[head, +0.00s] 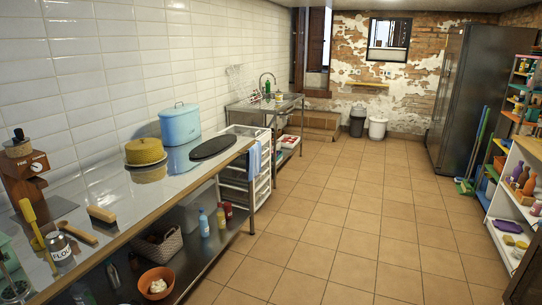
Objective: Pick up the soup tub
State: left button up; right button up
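I cannot pick out a thing that is surely the soup tub. A light blue lidded container (180,124) stands upright on the long counter by the tiled wall. I cannot tell whether it is the tub. Small tubs and bottles on the right-hand shelves are too small to read. Neither of my grippers shows in the head view.
The metal counter (125,205) runs along the left, holding a yellow round item (144,152), a dark round board (212,147), a brush (102,215) and a flour tin (59,247). Stocked shelves (504,253) stand right. The tiled floor (335,235) between is clear.

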aim_at(279, 97)
jog(key=i+l+z, duration=0.3)
jog(key=i, duration=0.65)
jog(key=i+z, duration=0.3)
jog(key=i, duration=5.1)
jog(key=i+l+u, duration=0.1)
jog(key=i, duration=0.55)
jog(key=i+l, duration=0.15)
jog(key=i, duration=0.45)
jog(key=j+u, duration=0.05)
